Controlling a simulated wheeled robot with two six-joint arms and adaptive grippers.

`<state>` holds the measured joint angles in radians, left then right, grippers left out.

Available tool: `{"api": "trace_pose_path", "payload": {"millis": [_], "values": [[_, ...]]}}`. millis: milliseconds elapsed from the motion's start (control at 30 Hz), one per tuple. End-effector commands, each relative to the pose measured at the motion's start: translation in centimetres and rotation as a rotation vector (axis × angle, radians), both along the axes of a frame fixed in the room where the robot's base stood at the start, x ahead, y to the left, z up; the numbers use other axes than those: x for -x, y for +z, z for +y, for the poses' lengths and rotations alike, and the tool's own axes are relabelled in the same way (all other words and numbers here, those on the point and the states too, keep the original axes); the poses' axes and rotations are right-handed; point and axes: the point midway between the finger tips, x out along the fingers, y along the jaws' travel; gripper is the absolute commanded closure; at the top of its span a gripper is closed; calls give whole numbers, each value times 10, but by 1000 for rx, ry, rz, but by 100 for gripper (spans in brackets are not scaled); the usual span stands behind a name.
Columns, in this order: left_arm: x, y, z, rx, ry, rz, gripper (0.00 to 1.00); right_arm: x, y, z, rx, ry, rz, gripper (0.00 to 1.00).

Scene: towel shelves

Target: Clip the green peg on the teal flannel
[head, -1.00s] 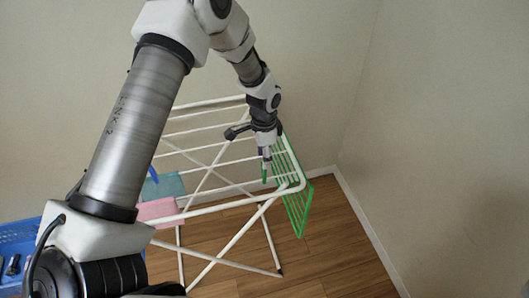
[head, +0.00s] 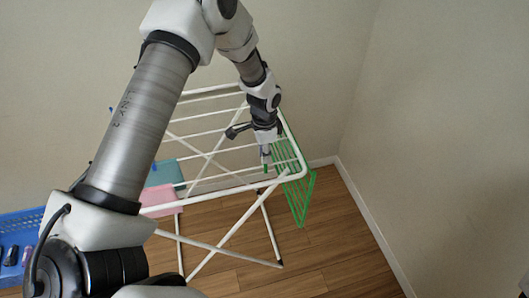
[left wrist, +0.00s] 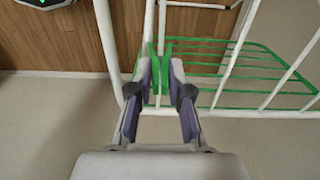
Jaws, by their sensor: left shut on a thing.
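The teal flannel (head: 165,173) hangs on the left part of the white drying rack in the head view, partly hidden by my left arm. My left gripper (head: 265,157) points down over the right end of the rack, well to the right of the flannel. It is shut on the green peg (head: 266,169), which sticks out below the fingertips. In the left wrist view the green peg (left wrist: 153,66) sits between the fingers of my left gripper (left wrist: 160,72). The flannel does not show there. My right gripper is not in view.
The white drying rack (head: 233,190) stands on the wooden floor near the wall corner. A pink cloth (head: 163,201) hangs in front of the flannel. A green grid wing (head: 298,200) hangs at the rack's right end. A blue basket (head: 30,219) with several pegs is at the left.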

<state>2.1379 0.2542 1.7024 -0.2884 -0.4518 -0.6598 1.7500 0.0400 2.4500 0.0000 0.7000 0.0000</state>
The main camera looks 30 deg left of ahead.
Motion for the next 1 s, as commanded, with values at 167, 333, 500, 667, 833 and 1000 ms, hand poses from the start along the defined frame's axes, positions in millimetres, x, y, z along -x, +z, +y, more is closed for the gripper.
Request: {"api": "trace_pose_path", "payload": {"millis": [167,333,500,667,833,1000], "values": [[0,0,0,0,0,0,100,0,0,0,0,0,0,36],[0,0,0,0,0,0,100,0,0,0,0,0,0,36],[0,0,0,0,0,0,100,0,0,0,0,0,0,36],[0,7,0,0,0,0,100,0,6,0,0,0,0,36],[0,18,0,0,0,0,100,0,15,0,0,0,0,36],[0,28,0,0,0,0,100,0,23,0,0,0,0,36]]}}
